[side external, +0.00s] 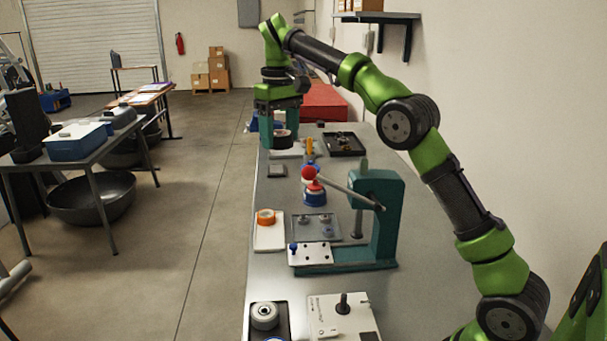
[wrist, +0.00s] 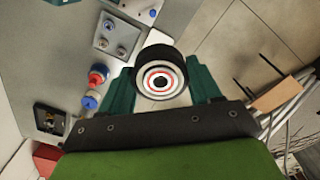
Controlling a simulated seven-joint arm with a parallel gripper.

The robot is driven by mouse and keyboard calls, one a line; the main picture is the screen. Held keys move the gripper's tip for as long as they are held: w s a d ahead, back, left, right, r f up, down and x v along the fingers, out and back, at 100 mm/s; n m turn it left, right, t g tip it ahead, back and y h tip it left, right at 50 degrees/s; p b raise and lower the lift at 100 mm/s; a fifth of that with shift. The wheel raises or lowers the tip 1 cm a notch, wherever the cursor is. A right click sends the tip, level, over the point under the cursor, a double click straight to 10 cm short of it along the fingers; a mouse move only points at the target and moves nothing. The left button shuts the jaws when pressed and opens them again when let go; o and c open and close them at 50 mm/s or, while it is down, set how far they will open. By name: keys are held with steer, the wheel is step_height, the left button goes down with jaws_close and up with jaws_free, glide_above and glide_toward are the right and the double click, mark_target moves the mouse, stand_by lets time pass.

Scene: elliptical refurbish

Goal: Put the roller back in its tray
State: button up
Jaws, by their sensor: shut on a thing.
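The roller (side external: 282,141) is a short black cylinder. In the wrist view its end face shows a white rim with red and dark rings (wrist: 160,80). My gripper (side external: 281,132) is shut on it, with one teal finger on each side, also seen in the wrist view (wrist: 162,75). The roller is at the far end of the bench, near a pale flat piece (side external: 287,152); I cannot tell whether they touch. A dark tray (side external: 251,330) at the bench's near end has a pale wheel-like part (side external: 264,316) in it. I cannot tell which tray is the roller's.
Another black tray (side external: 360,149) with small parts stands right of my gripper. A teal press (side external: 383,215) with a red-knobbed lever stands mid-bench. A red-and-blue part (side external: 314,195), an orange ring (side external: 266,216) and a clear plate (side external: 327,236) are nearby. The bench's left edge is close.

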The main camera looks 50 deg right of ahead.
steer(key=a+n, duration=0.1)
steer(key=a, duration=0.3)
steer(key=n, duration=0.7)
glide_toward(272, 241)
steer(key=shift+d+f, duration=0.2)
steer(key=shift+f, duration=2.55)
steer(key=shift+f, duration=0.6)
steer(key=o, duration=1.2)
steer(key=shift+o, duration=0.2)
steer(key=shift+s+a, duration=0.1)
steer(key=shift+a, duration=0.1)
